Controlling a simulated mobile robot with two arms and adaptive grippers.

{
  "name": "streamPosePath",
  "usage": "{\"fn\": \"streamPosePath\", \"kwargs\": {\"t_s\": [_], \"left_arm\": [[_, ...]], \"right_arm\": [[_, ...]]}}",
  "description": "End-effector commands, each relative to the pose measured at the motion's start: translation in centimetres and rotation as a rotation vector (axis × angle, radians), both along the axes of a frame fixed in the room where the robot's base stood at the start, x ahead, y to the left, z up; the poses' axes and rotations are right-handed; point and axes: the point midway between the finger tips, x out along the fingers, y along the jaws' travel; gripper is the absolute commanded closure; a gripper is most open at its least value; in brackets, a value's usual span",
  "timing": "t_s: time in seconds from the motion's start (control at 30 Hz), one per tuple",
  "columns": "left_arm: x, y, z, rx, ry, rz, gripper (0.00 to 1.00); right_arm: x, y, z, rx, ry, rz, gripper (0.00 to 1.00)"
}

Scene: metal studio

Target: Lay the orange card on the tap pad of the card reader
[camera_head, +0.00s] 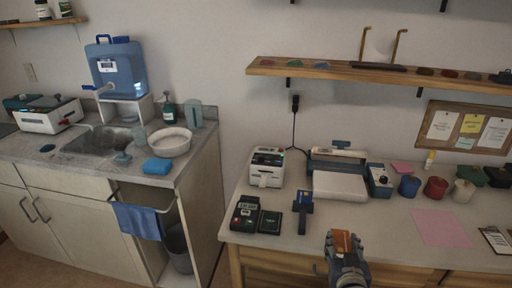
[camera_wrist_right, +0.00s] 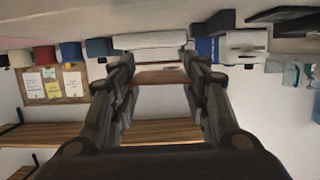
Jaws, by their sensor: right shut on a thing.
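The orange card (camera_head: 344,241) is held up by my right gripper (camera_head: 346,262) at the front edge of the counter, at the bottom of the head view. In the right wrist view the card (camera_wrist_right: 160,77) is a brownish strip between the two fingers of my right gripper (camera_wrist_right: 160,80), which is shut on it. The dark card reader (camera_head: 245,213) lies on the counter, left of the card and apart from it. Its flat, dark tap pad (camera_head: 270,222) is on the right side, and looks bare. My left gripper is not in view.
A dark blue upright device (camera_head: 303,208) stands between the tap pad and my right gripper. Behind are a label printer (camera_head: 267,166) and a white-and-blue machine (camera_head: 339,181). A pink sheet (camera_head: 441,228) lies to the right. The counter strip in front of the reader is clear.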

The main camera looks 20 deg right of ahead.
Motion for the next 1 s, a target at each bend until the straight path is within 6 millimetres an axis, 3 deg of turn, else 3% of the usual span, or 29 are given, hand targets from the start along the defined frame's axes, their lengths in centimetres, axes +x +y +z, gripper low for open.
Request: {"fn": "streamPosePath", "kwargs": {"t_s": [0.37,0.67,1.0], "left_arm": [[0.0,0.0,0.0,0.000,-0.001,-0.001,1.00],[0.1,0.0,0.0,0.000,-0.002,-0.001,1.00],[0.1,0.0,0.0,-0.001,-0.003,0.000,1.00]], "right_arm": [[1.0,0.8,-0.5,-0.002,0.001,0.096,0.65],[2.5,4.2,-0.3,-0.005,0.000,0.334,0.65],[3.1,8.9,1.4,-0.003,0.001,0.625,0.65]]}}
